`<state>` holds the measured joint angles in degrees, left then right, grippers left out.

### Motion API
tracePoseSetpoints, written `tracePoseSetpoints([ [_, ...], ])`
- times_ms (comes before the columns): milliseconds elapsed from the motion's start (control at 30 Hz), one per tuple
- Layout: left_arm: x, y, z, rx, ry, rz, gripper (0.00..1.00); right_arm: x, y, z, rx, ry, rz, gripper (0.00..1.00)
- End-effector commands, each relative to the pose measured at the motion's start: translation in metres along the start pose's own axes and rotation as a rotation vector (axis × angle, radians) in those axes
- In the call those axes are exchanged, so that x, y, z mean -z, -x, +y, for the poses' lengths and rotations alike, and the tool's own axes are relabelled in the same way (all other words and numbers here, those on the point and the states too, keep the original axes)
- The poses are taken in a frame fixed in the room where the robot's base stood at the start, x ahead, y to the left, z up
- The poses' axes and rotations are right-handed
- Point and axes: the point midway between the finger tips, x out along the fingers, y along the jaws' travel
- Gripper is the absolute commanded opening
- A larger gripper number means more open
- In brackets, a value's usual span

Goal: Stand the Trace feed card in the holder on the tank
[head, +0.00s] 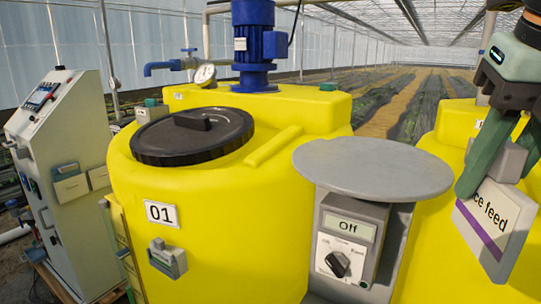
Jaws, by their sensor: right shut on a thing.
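The Trace feed card (491,233) is white with a purple stripe, and "ce feed" shows on it; the rest of the wording is covered. My right gripper (498,172) is shut on the card's upper part and holds it in the air at the right edge, slightly tilted. The grey holder (167,258) is on the front of the yellow tank (235,235), below the "01" label (161,213). I see no card standing in it. The holder is far to the left of the card. My left gripper is not in view.
A round grey tabletop (372,168) stands between the holder and my right gripper. Under it is a control box (350,245) with a knob and an "Off" display. A black lid (193,136) and blue motor (254,45) top the tank. A white console (62,165) stands left.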

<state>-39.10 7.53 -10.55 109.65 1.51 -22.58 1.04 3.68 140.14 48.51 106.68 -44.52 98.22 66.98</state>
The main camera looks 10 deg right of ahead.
Motion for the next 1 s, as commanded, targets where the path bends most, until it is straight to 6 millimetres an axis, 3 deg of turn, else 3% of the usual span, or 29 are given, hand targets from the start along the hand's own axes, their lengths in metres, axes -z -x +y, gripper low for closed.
tracePoseSetpoints([
  [400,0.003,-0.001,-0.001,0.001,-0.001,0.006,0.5,0.026,-0.109,0.021,-0.326,0.763,0.007,0.0],
  [1000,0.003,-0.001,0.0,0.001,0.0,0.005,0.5,0.053,-0.231,0.046,-0.685,1.636,0.011,0.0],
])
